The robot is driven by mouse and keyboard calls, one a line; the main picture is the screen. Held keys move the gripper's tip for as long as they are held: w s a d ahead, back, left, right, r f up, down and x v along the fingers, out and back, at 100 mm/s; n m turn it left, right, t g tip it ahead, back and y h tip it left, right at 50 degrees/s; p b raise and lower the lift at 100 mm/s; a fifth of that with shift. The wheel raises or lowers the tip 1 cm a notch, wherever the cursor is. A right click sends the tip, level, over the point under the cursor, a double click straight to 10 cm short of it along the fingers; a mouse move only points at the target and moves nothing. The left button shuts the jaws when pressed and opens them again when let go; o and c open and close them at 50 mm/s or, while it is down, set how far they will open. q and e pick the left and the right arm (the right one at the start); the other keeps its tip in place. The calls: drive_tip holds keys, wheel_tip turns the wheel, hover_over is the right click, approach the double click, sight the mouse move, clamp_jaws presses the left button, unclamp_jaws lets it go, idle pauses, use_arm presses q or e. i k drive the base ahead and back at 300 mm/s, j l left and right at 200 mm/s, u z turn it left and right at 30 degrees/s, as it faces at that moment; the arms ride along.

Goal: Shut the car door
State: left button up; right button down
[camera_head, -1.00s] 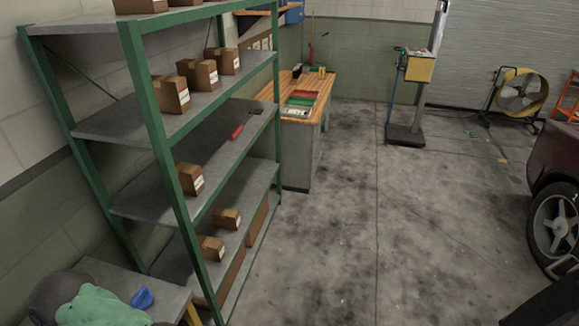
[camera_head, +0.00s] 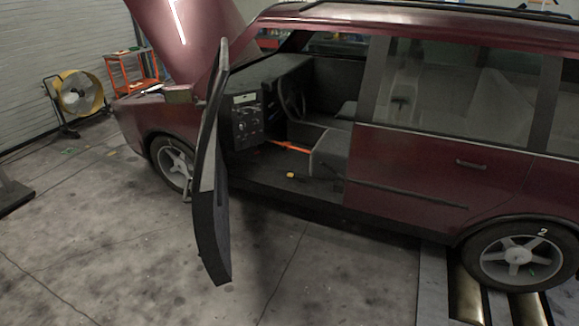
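A dark red car (camera_head: 430,175) stands across the middle and right of the head view, its front to the left. Its front side door (camera_head: 212,190) is swung wide open and stands out from the body, seen nearly edge-on. Through the door opening I see the dashboard (camera_head: 248,120), the steering wheel (camera_head: 291,95) and a grey seat. The rear side door (camera_head: 435,170) is shut. Neither of my grippers shows in this view.
The car's hood (camera_head: 190,25) is raised. The rear wheel (camera_head: 515,255) stands by metal rollers (camera_head: 470,295) set in the floor. A yellow fan (camera_head: 78,95) and an orange cart (camera_head: 135,70) stand at the back left. The concrete floor (camera_head: 110,240) left of the door is clear.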

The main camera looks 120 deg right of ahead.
sight(209, 189)
drive_tip(key=z, duration=3.45)
drive_tip(key=i+j, duration=0.2)
drive_tip(key=i, duration=0.25)
drive_tip(key=i+j, duration=0.2)
drive_tip(key=i, duration=0.25)
drive_tip(key=i+j+z, duration=0.1)
drive_tip(key=i, duration=0.35)
drive_tip(key=i+j, duration=0.35)
drive_tip(key=i+z, duration=0.05)
